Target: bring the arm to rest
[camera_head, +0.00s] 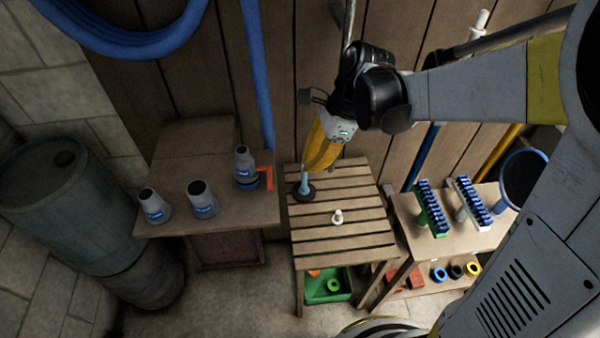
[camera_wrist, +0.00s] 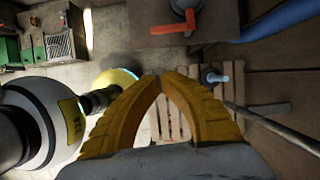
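My gripper (camera_head: 312,166) hangs above the back left of the slatted wooden table (camera_head: 345,238), with its yellow fingers pointing down. In the wrist view, the two fingers (camera_wrist: 161,77) meet at their tips, with nothing visible between them. My arm comes in from the right side of the head view, bent at the elbow. A light blue upright handle on a round black base (camera_head: 304,190) stands on the table close below the fingers. It also shows beside the right finger in the wrist view (camera_wrist: 213,76), apart from the grip.
A small white fitting (camera_head: 338,216) stands mid-table. The left bench (camera_head: 250,212) holds three grey fittings (camera_head: 203,198) and an orange-handled part (camera_head: 265,178). The right table (camera_head: 408,208) carries racks of blue pieces (camera_head: 432,207). A green crate (camera_head: 326,288) sits below. Barrels (camera_head: 70,195) stand left.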

